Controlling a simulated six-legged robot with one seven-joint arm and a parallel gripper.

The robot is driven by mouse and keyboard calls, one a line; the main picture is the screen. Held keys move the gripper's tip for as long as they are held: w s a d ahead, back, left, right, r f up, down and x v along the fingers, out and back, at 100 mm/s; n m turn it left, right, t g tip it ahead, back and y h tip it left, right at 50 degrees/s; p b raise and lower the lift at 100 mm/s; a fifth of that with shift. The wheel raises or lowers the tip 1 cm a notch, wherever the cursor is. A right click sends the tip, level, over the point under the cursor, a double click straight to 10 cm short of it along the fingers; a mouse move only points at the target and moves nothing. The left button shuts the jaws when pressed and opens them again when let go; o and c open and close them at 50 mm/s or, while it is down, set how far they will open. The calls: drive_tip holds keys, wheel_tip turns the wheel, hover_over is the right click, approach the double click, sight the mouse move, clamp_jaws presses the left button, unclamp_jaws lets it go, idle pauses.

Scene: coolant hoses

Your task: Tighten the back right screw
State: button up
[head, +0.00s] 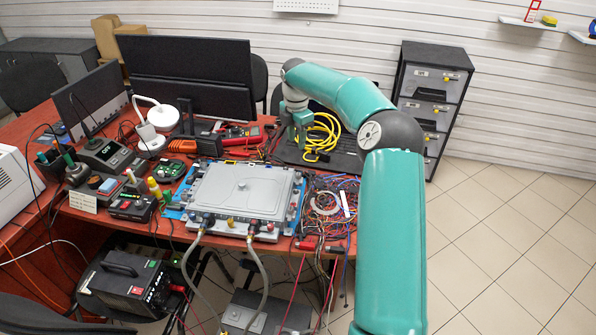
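A grey cold plate (240,192) with a rounded-rectangle cover lies near the front edge of the red desk. Two grey hoses (262,275) run from its front edge down past the desk. The back right screw is too small to make out; the plate's back right corner (296,174) is in view. My gripper (302,143) is above and behind that corner, at the end of my teal arm, in front of the yellow cable. It appears apart from the plate. Its fingers point down, but they are too small to show whether they are open or shut.
A tangle of coloured wires (330,197) lies right of the plate. A coiled yellow cable (322,135) lies on a dark laptop-like item behind. Two dark monitors (190,70) stand at the back. Tools and small devices crowd the left. A drawer cabinet (432,95) stands back right.

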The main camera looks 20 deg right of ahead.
sight(298, 174)
drive_tip(key=f, duration=1.4)
drive_tip(key=shift+d+f, duration=0.15)
drive_tip(key=shift+d, duration=0.15)
drive_tip(key=shift+w, duration=0.1)
clamp_jaws()
